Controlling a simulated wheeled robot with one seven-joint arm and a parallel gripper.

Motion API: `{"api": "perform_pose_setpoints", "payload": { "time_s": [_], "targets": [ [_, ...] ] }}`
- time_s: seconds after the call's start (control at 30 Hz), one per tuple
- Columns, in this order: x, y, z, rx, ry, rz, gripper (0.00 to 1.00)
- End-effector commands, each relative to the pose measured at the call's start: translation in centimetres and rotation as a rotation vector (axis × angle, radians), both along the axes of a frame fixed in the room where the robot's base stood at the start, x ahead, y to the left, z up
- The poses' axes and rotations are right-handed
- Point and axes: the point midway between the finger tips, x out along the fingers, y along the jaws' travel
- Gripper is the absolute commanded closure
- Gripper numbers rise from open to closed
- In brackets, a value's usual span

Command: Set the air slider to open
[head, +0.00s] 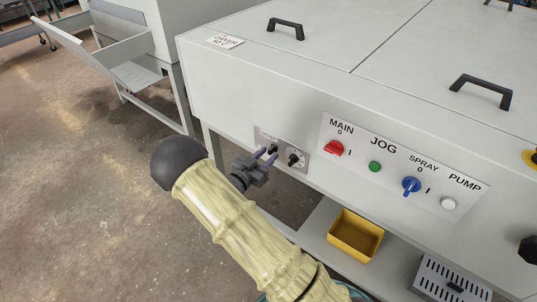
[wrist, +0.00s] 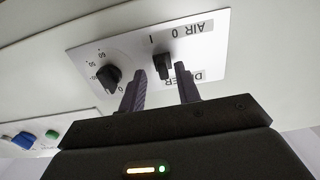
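The air control is a small black piece (wrist: 163,66) on a light dryer panel (wrist: 215,50) in the wrist view, where the labels appear upside down. The marks AIR, 0 and I are beside it; I cannot tell which mark it is set to. My gripper (wrist: 162,88) is open, with one dark finger on each side of the black piece. I cannot tell whether the fingers touch it. In the head view my gripper (head: 267,157) is at the small panel, partly covering its left side and the air control.
A round black dial (head: 293,159) with a number scale is close beside the gripper. To the right is a panel with a red MAIN switch (head: 334,148), green JOG button (head: 375,167) and blue SPRAY switch (head: 411,186). A yellow bin (head: 355,236) stands on the shelf below.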

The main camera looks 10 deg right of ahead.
Motion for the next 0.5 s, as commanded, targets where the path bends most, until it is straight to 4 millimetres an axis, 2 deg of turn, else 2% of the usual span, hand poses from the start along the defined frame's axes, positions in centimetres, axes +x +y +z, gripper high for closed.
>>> {"api": "perform_pose_setpoints", "payload": {
  "time_s": [0.5],
  "targets": [
    [-6.5,7.8,0.0,0.0,0.001,0.004,0.67]
  ]
}}
